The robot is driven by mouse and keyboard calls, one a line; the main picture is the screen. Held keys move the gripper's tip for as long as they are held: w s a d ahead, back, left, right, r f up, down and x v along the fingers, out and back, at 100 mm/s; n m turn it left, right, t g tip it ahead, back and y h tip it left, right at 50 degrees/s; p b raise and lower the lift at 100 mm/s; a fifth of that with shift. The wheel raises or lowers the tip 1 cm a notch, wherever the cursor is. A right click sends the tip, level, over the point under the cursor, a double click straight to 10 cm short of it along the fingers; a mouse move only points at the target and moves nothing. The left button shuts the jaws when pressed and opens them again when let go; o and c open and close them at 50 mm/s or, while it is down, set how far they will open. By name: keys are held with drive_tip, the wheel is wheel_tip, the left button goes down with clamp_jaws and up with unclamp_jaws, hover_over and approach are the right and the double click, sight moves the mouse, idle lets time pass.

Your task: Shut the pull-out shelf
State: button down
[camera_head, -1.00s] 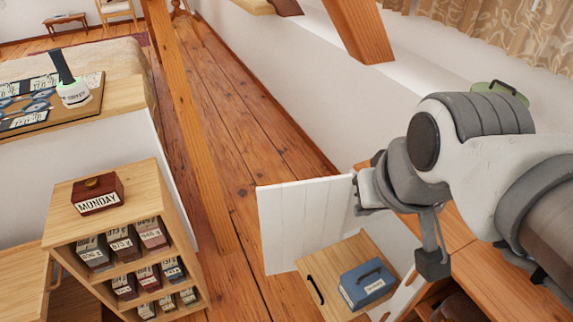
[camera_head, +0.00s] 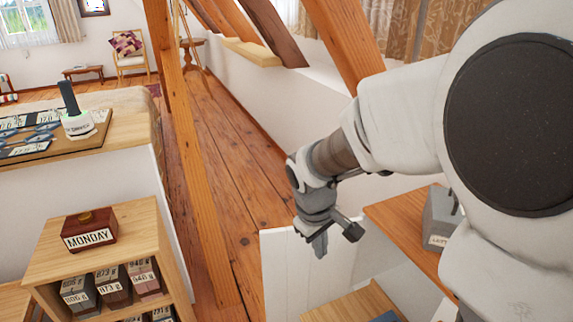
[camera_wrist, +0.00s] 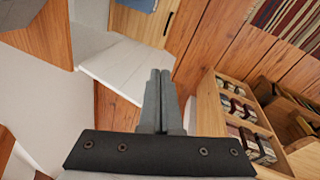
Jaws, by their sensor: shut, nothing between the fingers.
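The pull-out shelf (camera_head: 352,304) is a light wooden board, pulled out behind an open white door at the bottom of the head view. Its front with a dark handle shows at the top of the wrist view (camera_wrist: 150,27). A blue box (camera_head: 385,317) on it is mostly cut off by the frame. The white door (camera_head: 290,272) stands open; the wrist view also shows it (camera_wrist: 128,68). My gripper (camera_head: 320,250) is shut and empty, its fingers pointing down by the door's top edge. I cannot tell whether they touch it.
A wooden rack (camera_head: 95,250) with labelled boxes and a red MONDAY box (camera_head: 89,230) stands at left. A grey box (camera_head: 440,218) sits on the wooden top (camera_head: 400,222) at right. A slanted timber post (camera_head: 190,150) rises from the floor; clear floor (camera_head: 230,170) lies beyond.

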drive_tip(key=w+a+f+n+h+b, duration=0.25)
drive_tip(key=f+n+b, duration=0.45)
drive_tip(key=f, duration=1.9)
drive_tip(key=w+a+f+n+h+b, duration=0.1)
drive_tip(key=a+f+n+h+b, duration=0.5)
drive_tip(key=f, duration=2)
drive_tip(key=w+d+f+n+y+b, duration=0.1)
drive_tip(key=d+f, duration=0.3)
drive_tip(key=d, duration=0.2)
drive_tip(key=w+d+f+n+y+b, duration=0.1)
drive_tip(key=w+d+f, duration=0.1)
drive_tip(key=d+f, duration=0.2)
drive_tip(key=d, duration=0.2)
drive_tip(key=shift+w+d+f+t, duration=0.15)
drive_tip(key=shift+d+f+t, duration=0.15)
drive_tip(key=shift+d, duration=0.1)
drive_tip(key=shift+y, duration=0.25)
